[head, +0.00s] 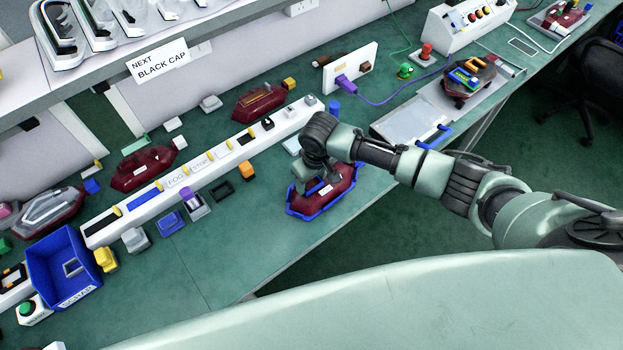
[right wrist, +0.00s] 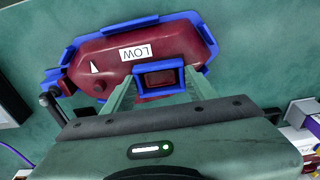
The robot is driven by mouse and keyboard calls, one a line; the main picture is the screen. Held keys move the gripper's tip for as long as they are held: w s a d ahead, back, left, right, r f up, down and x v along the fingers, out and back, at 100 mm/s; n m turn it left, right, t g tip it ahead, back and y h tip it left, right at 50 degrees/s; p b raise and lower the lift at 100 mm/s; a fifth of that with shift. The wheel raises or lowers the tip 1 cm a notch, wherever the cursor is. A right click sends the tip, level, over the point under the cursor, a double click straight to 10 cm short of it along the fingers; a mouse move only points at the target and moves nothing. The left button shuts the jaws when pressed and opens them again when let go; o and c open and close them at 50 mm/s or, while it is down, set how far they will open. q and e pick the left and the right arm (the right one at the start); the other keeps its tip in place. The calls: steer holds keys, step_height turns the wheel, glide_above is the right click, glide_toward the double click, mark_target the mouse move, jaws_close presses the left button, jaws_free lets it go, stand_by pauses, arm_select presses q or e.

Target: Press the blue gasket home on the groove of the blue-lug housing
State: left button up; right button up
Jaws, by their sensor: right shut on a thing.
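The dark red housing (head: 343,186) lies in a blue cradle-like rim (head: 322,214) near the front edge of the bench. In the right wrist view the housing (right wrist: 110,58) carries a "LOW" label and a white triangle, with blue edging around it. My right gripper (head: 317,186) is over the housing, pointing down. In the right wrist view its fingers (right wrist: 160,84) are on both sides of the small rectangular blue gasket (right wrist: 158,65), shut on it. Dark red shows through the gasket's opening. I cannot tell whether the gasket touches the groove. My left gripper is out of view.
A long white rail (head: 160,194) with several parts runs behind. Other dark red housings (head: 148,165) lie beyond it. A blue bin (head: 60,262) stands at the left.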

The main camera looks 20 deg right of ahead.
steer(key=o, duration=1.3)
steer(key=shift+o, duration=0.2)
steer(key=r, duration=0.5)
steer(key=s+r, duration=0.1)
steer(key=r, duration=0.1)
steer(key=shift+d+r+b, duration=0.2)
steer(key=shift+r+b, duration=0.2)
